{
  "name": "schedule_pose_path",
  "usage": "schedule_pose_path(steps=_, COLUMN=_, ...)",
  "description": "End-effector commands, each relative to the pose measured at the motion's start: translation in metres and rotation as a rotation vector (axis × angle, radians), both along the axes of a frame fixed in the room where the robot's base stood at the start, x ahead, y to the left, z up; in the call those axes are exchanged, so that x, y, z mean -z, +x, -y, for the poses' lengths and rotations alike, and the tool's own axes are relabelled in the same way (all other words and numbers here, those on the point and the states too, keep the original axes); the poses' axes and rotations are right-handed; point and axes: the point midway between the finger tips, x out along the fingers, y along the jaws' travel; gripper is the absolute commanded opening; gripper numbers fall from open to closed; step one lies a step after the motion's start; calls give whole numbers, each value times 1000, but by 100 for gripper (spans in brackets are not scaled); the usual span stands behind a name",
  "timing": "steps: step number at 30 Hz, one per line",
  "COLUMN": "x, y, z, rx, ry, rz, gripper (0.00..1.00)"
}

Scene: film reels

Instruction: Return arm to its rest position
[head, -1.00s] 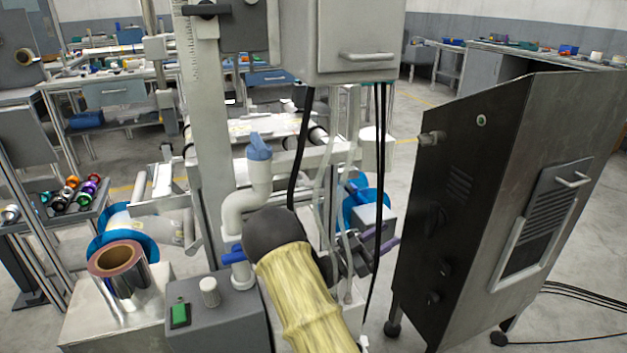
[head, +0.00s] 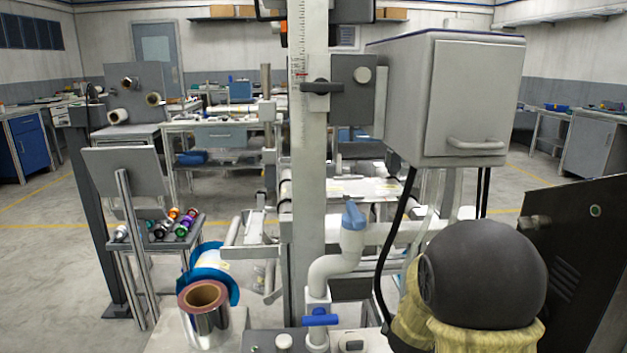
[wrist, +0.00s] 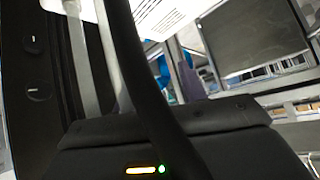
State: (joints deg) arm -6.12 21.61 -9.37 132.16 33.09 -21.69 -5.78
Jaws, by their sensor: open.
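My arm shows at the lower right of the head view, with its dark round joint (head: 485,272) and yellow sleeve (head: 470,337). My gripper is out of sight in the head view. In the wrist view the dark body of my gripper (wrist: 200,140) fills the lower part, with a small orange and green light. Its jaws are open, though the fingertips are hard to make out there. I see nothing held. A dark bar or hose crosses close in front of the wrist camera.
A light grey box (head: 455,100) on a tall column (head: 308,150) stands close to my arm. A dark cabinet (head: 580,260) is at the right. White piping with a blue valve (head: 353,215), a foil reel (head: 205,312) and black hoses (head: 394,245) are near. Open floor lies at the left.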

Motion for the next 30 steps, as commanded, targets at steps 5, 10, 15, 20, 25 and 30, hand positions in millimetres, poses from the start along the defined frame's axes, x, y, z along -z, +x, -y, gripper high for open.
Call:
schedule_pose_path(steps=5, x=-9, y=-67, z=-46, rx=-234, ry=81, rz=-209, gripper=42)
schedule_pose_path(steps=10, x=-12, y=-130, z=-65, rx=-389, ry=81, rz=-393, gripper=42)
schedule_pose_path(steps=15, x=-15, y=-185, z=-68, rx=-491, ry=45, rz=-549, gripper=42)
schedule_pose_path(steps=20, x=-38, y=-203, z=-67, rx=-519, ry=28, rz=-606, gripper=42)
schedule_pose_path(steps=25, x=-66, y=-202, z=-67, rx=-518, ry=29, rz=-604, gripper=42)
schedule_pose_path(steps=30, x=-103, y=-201, z=-67, rx=-517, ry=29, rz=-602, gripper=42)
